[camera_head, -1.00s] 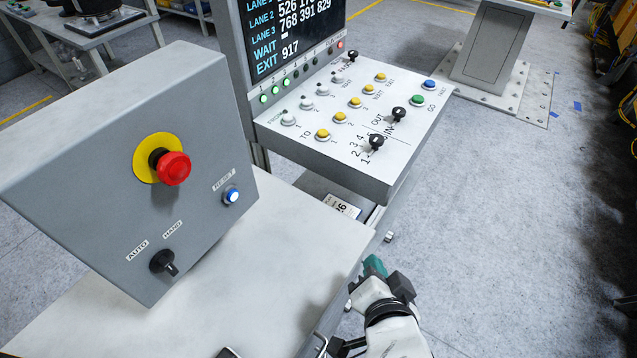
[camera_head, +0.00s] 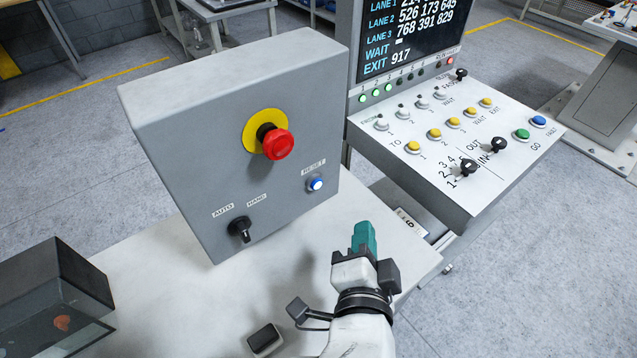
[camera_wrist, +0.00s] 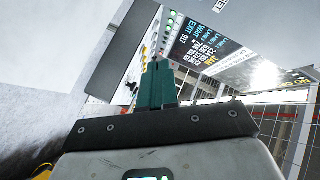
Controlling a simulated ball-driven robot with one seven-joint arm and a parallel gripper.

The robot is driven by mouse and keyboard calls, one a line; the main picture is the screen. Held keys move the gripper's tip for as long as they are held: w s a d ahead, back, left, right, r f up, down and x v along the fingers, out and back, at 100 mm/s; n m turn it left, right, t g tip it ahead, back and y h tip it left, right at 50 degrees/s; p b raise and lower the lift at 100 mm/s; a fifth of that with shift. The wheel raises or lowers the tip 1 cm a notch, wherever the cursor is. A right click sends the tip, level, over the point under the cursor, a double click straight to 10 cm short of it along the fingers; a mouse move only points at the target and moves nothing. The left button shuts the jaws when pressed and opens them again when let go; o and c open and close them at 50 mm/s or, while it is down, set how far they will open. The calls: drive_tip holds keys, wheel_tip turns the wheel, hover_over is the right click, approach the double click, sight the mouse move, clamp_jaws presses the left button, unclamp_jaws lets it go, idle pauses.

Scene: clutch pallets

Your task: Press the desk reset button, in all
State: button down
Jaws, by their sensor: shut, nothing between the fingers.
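The desk reset button (camera_head: 315,184) is a small blue-white lit button under a RESET label, on the right part of the grey slanted box's front face (camera_head: 190,165). My gripper (camera_head: 363,236), with teal fingers shut and empty, is above the white desk top, to the right of and below the button in the head view. It is apart from the button. In the wrist view the shut teal fingers (camera_wrist: 158,80) point up the picture, toward the console and screen. The button is not visible in the wrist view; only part of a label shows at its top edge.
The same box bears a red emergency button (camera_head: 278,144) on a yellow disc and a black AUTO/HAND knob (camera_head: 239,230). A console (camera_head: 400,150) with several buttons and levers stands to the right.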

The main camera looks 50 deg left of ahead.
sight(316, 184)
drive_tip(key=a+b, duration=0.3)
drive_tip(key=a, duration=0.5)
drive_tip(key=shift+w+a, duration=0.25)
drive_tip(key=shift+w, duration=0.1)
drive_tip(key=shift+a, duration=0.15)
idle(1.7)
drive_tip(key=shift+a+b, duration=0.25)
drive_tip(key=shift+b, duration=0.05)
drive_tip(key=shift+a+b, duration=0.35)
drive_tip(key=shift+a, duration=0.15)
idle(0.7)
drive_tip(key=shift+d, duration=0.85)
